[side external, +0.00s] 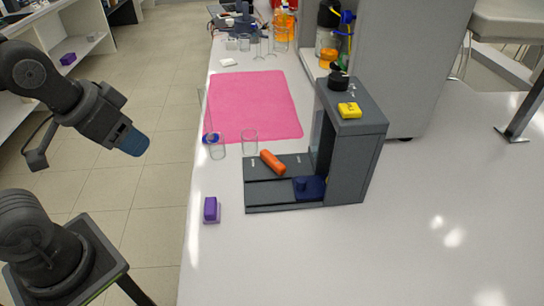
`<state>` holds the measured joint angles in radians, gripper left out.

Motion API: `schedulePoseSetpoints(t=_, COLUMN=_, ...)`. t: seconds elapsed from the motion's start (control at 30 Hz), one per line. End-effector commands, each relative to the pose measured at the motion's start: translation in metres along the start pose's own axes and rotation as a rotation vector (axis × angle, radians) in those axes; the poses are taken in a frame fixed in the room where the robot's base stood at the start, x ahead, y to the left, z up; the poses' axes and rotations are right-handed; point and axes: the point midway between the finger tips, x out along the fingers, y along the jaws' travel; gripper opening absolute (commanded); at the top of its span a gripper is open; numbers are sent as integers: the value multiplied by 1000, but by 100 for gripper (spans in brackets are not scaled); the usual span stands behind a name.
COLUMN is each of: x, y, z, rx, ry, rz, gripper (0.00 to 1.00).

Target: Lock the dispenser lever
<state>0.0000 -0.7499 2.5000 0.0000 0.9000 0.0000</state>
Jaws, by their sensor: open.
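The dispenser is a dark grey rig (362,150) with a flat base and an upright column on the right part of the table. An orange bar (272,162), which looks like the lever, lies tilted across the back of the base between small pale marks. A dark blue block with a round knob (309,187) sits at the foot of the column. A black knob (339,80) and a yellow block (349,110) are on top. My gripper (135,142), blue-ended, hangs at the left, off the table and well apart from the rig. It is open and appears empty; its fingers are hard to separate.
A purple block (211,209) lies near the table's left edge. Clear glass vessels (249,142) stand behind the base, near a pink mat (255,105). A large grey cabinet (405,60) stands behind the column. The front and right of the table are clear.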

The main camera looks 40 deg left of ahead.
Motion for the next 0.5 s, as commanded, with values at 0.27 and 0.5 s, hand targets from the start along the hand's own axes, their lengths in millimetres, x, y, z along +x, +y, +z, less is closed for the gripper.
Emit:
schedulePoseSetpoints(t=0.27, x=-1, y=3, z=-23, rx=-97, ry=-41, rz=3, gripper=49)
schedulePoseSetpoints(t=0.5, x=17, y=16, z=-99, rx=-447, ry=-178, rz=-24, gripper=49)
